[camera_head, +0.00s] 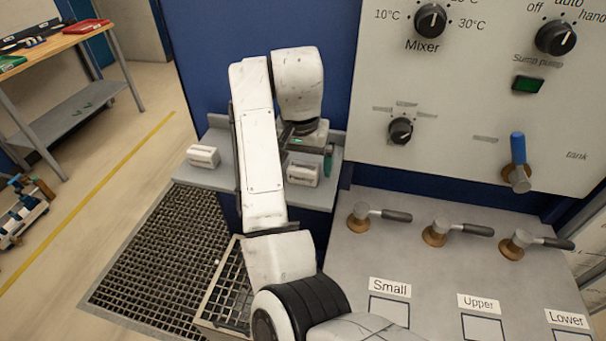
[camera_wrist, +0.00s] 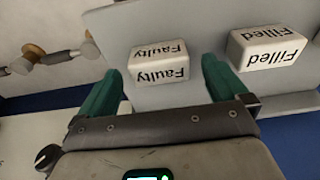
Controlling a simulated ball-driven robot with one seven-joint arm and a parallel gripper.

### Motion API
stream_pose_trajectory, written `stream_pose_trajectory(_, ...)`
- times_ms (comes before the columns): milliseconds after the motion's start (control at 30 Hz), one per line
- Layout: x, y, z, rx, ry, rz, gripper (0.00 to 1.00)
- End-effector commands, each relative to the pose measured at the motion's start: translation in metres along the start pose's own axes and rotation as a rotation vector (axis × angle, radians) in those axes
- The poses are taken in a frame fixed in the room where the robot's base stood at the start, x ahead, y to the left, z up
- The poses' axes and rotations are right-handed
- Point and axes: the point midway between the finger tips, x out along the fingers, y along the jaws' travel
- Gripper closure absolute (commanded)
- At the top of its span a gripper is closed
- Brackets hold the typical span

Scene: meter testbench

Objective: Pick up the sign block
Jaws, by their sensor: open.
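A white sign block reading "Faulty" (camera_wrist: 160,63) lies on the grey shelf (camera_wrist: 200,22), between and just beyond the green fingertips of my gripper (camera_wrist: 163,70) in the wrist view. In the head view it appears as the right white block (camera_head: 303,174), just below my gripper (camera_head: 312,152). A second white sign block, reading "Filled" (camera_wrist: 268,48), lies to its right in the wrist view; it appears to be the left block (camera_head: 203,156) in the head view. My gripper is open and empty. Whether the fingers overlap the block's sides in height cannot be told.
The blue cabinet wall (camera_head: 210,60) stands behind the shelf. The grey bench (camera_head: 420,270) with valve handles and label frames is on the right, below a white control panel (camera_head: 470,110). A floor grate (camera_head: 150,260) lies at lower left. A workbench (camera_head: 60,45) stands farther back left.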

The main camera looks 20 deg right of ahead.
Motion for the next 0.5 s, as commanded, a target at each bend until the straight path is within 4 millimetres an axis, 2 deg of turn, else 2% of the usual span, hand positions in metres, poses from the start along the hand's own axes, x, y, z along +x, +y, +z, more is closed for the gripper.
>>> stream_pose_trajectory(200, 0.021, 0.0, 0.001, 0.0, -0.001, 0.001, 0.0)
stream_pose_trajectory(433, 0.022, 0.0, 0.0, 0.0, 0.001, 0.0, 0.0)
stream_pose_trajectory(500, 0.022, 0.0, 0.0, 0.0, 0.001, 0.0, 0.06)
